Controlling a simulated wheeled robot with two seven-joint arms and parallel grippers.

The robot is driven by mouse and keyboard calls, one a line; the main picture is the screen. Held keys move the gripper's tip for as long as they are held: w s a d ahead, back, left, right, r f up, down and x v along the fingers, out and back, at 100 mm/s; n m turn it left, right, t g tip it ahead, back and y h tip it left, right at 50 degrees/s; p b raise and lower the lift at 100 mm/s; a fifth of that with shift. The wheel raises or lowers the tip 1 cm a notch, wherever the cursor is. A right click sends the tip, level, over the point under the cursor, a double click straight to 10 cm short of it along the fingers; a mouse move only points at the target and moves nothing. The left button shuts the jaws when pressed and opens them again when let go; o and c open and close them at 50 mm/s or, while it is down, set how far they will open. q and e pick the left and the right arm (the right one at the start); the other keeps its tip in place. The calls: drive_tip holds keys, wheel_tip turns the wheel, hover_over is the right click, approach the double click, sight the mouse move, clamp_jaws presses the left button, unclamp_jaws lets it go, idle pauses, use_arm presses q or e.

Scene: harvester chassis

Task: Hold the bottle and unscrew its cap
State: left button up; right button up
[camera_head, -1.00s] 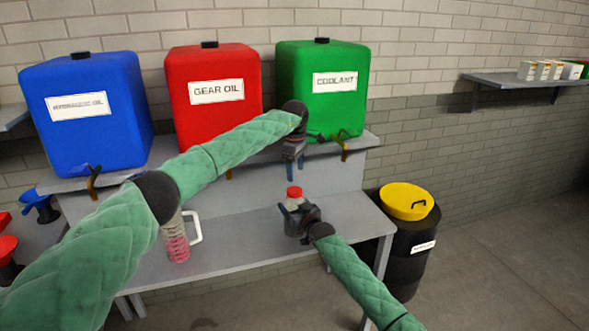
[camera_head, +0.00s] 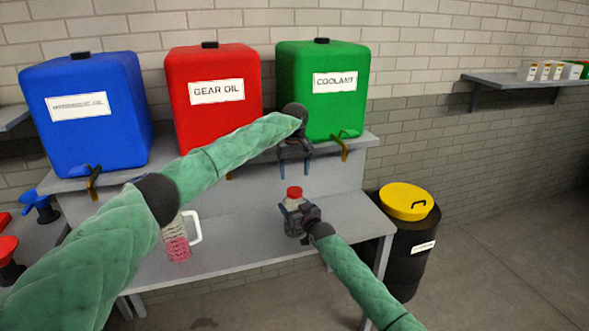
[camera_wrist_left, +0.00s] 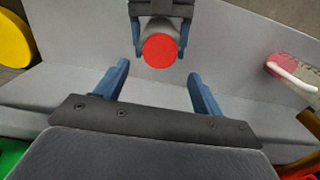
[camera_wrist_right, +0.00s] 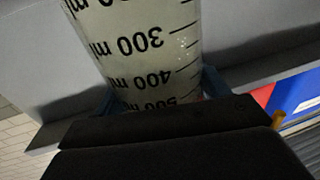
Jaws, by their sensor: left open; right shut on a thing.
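The bottle (camera_head: 291,204) is upright above the bench with a red cap (camera_head: 294,192) on top. Its clear body (camera_wrist_right: 140,45) with a printed millilitre scale fills the right wrist view. My right gripper (camera_head: 297,209) is shut around the bottle's body, below the cap. My left gripper (camera_head: 295,173) is open and empty, pointing down just above the cap. In the left wrist view, the round red cap (camera_wrist_left: 160,51) lies near the line between the two spread fingertips (camera_wrist_left: 159,72), touching neither. The bottle's base is hidden by my right gripper.
A handled jug with pink liquid (camera_head: 178,243) stands on the grey bench (camera_head: 240,250), left of the bottle. Blue (camera_head: 85,125), red (camera_head: 225,122) and green (camera_head: 350,112) tanks with taps stand on the raised shelf behind. A black drum (camera_head: 405,265) stands at the right.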

sight(295, 190)
use_arm(q)
drive_tip(key=shift+f, duration=3.6)
drive_tip(key=c, duration=1)
